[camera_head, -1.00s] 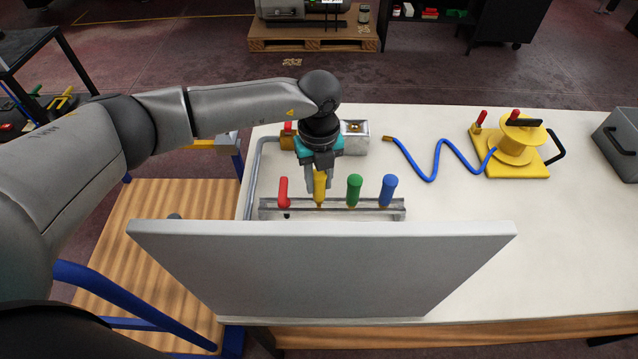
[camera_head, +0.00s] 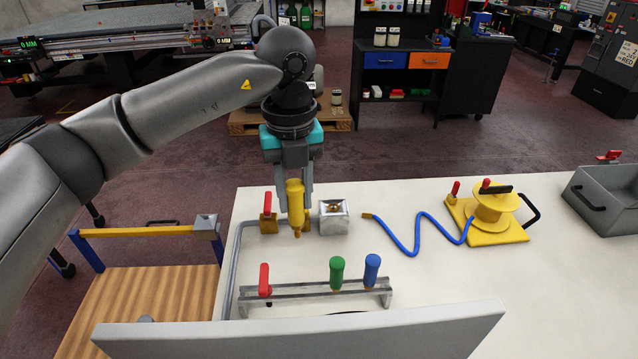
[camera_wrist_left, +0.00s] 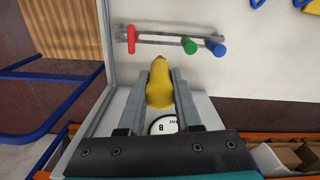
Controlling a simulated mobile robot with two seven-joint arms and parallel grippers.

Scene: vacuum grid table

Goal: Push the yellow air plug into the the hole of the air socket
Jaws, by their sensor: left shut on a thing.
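My left gripper (camera_head: 295,205) is shut on the yellow air plug (camera_head: 296,203) by its handle. The plug hangs roughly upright, tip down, above the back left of the table. In the left wrist view the yellow plug (camera_wrist_left: 160,85) lies between the two fingers, its narrow tip pointing away from my wrist. A silver box with a brass centre (camera_head: 333,217), which looks like the air socket, stands just right of the plug. A brass valve with a red handle (camera_head: 268,220) is just left of it. The plug partly hides the brass fitting between them. My right gripper is not in view.
A metal rack (camera_head: 310,293) holds a red-handled piece (camera_head: 264,280), a green plug (camera_head: 337,270) and a blue plug (camera_head: 372,270). A grey panel (camera_head: 300,335) stands at the front. A blue hose (camera_head: 400,248) runs to a yellow reel (camera_head: 490,215). The table (camera_head: 430,280) has clear room at right.

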